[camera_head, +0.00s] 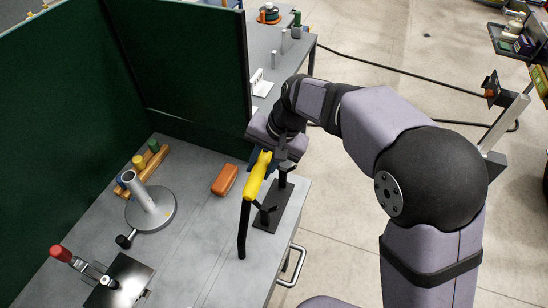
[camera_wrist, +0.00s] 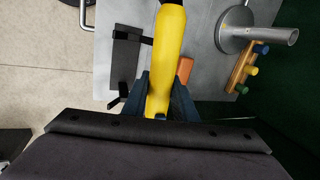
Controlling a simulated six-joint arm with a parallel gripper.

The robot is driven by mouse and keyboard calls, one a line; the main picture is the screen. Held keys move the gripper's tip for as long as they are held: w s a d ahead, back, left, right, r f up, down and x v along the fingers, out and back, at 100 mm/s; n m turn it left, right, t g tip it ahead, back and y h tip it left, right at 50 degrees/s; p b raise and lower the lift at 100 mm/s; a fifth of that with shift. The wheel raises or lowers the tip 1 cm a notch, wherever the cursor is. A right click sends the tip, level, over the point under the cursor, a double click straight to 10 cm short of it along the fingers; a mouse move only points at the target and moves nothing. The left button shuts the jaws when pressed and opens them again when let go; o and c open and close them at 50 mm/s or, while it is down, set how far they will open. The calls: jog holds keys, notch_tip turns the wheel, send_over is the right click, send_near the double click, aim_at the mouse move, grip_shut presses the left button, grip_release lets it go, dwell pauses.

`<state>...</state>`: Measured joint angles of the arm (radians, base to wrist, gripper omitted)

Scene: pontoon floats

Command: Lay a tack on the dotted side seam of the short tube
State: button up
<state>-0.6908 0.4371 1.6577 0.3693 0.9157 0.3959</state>
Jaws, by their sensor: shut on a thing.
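My gripper (camera_head: 264,160) is shut on a yellow torch handle (camera_head: 257,177) above the right part of the bench. The torch's black neck (camera_head: 243,228) hangs down towards the bench near its front right edge. In the wrist view the yellow handle (camera_wrist: 168,50) lies between the dark fingers of my gripper (camera_wrist: 160,95).
A black stand (camera_head: 284,213) stands beside the torch. An orange block (camera_head: 225,179) and a wooden rack with coloured knobs (camera_head: 158,164) lie on the bench (camera_head: 206,223). A red-handled clamp (camera_head: 62,254) is front left. Dark green screens (camera_head: 188,55) close the back and left.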

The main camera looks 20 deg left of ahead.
jog(key=s+a+f+n+g+y+p, duration=0.1)
jog(key=s+a+n+g, duration=0.1)
jog(key=s+a, duration=0.5)
jog(key=s+a+n+g+y, duration=0.1)
jog(key=s+a+g, duration=0.3)
jog(key=s, duration=1)
jog(key=a+n, duration=0.1)
jog(key=a, duration=0.1)
jog(key=shift+a+f+n+y+p, duration=0.3)
jog(key=shift+a+f+y+p, duration=0.05)
jog(key=shift+a+y+p, duration=0.05)
jog(key=shift+f+b, duration=0.1)
jog(key=shift+b, duration=0.3)
jog(key=shift+a+f+b, duration=1.35)
jog(key=shift+a+f, duration=0.6)
jog(key=shift+a, duration=0.05)
jog(key=shift+a+f+b, duration=0.25)
jog(key=shift+a+b, duration=0.05)
jog(key=shift+b, duration=0.35)
jog(key=shift+d+r, duration=0.2)
dwell(1.8)
